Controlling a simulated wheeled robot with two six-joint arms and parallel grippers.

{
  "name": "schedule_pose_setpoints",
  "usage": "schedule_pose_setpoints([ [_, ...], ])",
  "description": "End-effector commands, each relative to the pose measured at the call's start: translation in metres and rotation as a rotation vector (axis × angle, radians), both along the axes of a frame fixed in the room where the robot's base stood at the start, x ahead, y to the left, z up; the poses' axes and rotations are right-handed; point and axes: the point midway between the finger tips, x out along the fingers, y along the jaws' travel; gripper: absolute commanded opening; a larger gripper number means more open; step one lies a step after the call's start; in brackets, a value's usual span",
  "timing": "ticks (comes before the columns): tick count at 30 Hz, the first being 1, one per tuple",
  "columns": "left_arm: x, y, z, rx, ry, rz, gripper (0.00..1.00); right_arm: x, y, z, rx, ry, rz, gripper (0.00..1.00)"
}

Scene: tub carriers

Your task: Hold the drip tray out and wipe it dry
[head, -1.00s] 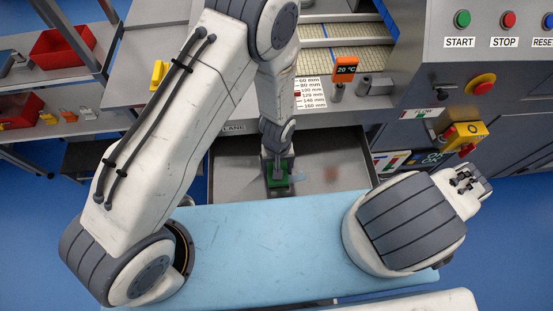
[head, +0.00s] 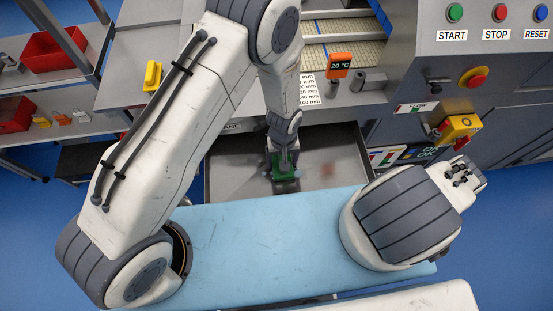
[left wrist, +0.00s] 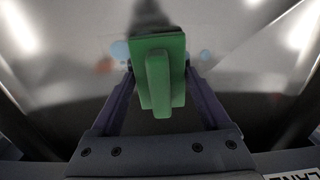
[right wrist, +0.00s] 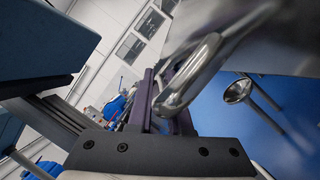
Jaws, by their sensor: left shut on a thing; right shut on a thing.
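The grey metal drip tray (head: 235,178) sits pulled out below the machine; its front edge is hidden behind my blue body part. My left gripper (head: 284,152) is shut on a green wiper (head: 284,168), low over the tray floor; I cannot tell if it touches. In the left wrist view the left gripper (left wrist: 160,78) grips the wiper's block (left wrist: 160,70). Bluish spots (left wrist: 120,50) and a reddish spot (left wrist: 105,65) show on the tray beside it. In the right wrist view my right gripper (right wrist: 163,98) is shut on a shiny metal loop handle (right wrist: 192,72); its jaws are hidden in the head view.
The machine front with an orange display (head: 340,65), a depth scale (head: 309,90) and a yellow switch box (head: 460,130) stands behind and right of the tray. Shelves with red bins (head: 55,50) are at left. A yellow object (head: 153,75) lies on the grey surface.

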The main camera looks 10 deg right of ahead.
Motion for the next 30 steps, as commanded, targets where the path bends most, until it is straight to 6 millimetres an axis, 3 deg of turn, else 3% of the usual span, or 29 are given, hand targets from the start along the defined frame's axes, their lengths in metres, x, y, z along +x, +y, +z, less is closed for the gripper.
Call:
schedule_pose_setpoints([
  [10, -0.031, 0.001, -0.002, 0.001, 0.001, 0.0, 0.2, 0.0, 0.0, -0.001, -0.002, -0.001, 0.002, 0.0],
  [21, 0.007, 0.001, 0.001, -0.001, -0.001, 0.003, 0.2, 0.0, 0.0, 0.0, -0.002, -0.001, 0.002, 0.0],
  [30, 0.006, -0.027, -0.002, 0.0, 0.0, -0.002, 0.2, 0.0, 0.0, 0.0, -0.002, -0.001, 0.002, 0.0],
])
